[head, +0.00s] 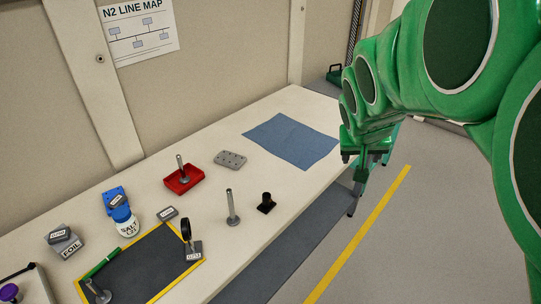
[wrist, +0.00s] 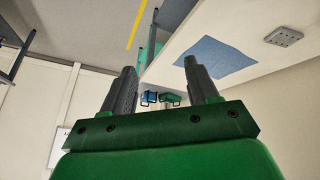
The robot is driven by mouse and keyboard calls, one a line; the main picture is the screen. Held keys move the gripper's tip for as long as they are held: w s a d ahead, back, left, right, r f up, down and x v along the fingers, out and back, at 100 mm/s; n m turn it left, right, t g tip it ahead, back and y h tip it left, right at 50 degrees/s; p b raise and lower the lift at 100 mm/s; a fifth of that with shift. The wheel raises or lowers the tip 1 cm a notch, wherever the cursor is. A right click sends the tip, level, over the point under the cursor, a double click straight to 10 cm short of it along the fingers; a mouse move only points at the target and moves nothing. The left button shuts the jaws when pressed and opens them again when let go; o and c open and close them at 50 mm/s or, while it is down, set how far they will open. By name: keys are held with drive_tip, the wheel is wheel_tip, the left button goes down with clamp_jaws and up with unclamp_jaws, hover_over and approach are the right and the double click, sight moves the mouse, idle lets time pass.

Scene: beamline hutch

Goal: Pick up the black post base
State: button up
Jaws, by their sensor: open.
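The black post base (head: 266,203) stands upright on the white bench near its front edge, in the middle of the head view. It has a square foot and a short dark cylinder on top. My gripper (head: 362,190) hangs to the right of the bench, beyond the front edge and clear of the post base. In the wrist view my gripper (wrist: 163,85) is open, with nothing between its fingers. The post base does not show in the wrist view.
A silver post (head: 232,206) stands just left of the post base. A red tray (head: 183,180) with a post, a grey perforated plate (head: 230,160) and a blue mat (head: 291,141) lie behind. A yellow-edged dark mat (head: 150,270) lies at left. The floor right of the bench is open.

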drive_tip(key=w+d+n+t+h, duration=0.1)
drive_tip(key=w+d+n+t, duration=0.15)
drive_tip(key=w, duration=0.45)
drive_tip(key=w+d+n+t, duration=0.1)
drive_tip(key=w+d, duration=0.2)
drive_tip(key=w, duration=0.4)
drive_tip(key=w+a+f+n+t+y, duration=0.25)
drive_tip(key=w+f+n, duration=0.3)
drive_tip(key=w, duration=0.45)
drive_tip(key=n+g+y, duration=0.7)
drive_tip(key=y, duration=0.7)
approach(262, 204)
drive_tip(key=r, duration=0.1)
drive_tip(key=w+a+r, duration=0.1)
drive_tip(key=shift+a+r, duration=0.15)
drive_tip(key=shift+r, duration=0.2)
drive_tip(key=shift+s+a+f+y, duration=0.2)
drive_tip(key=shift+s+a+y, duration=0.05)
drive_tip(key=shift+a, duration=0.1)
drive_tip(key=shift+x, duration=3.75)
drive_tip(key=shift+r, duration=0.1)
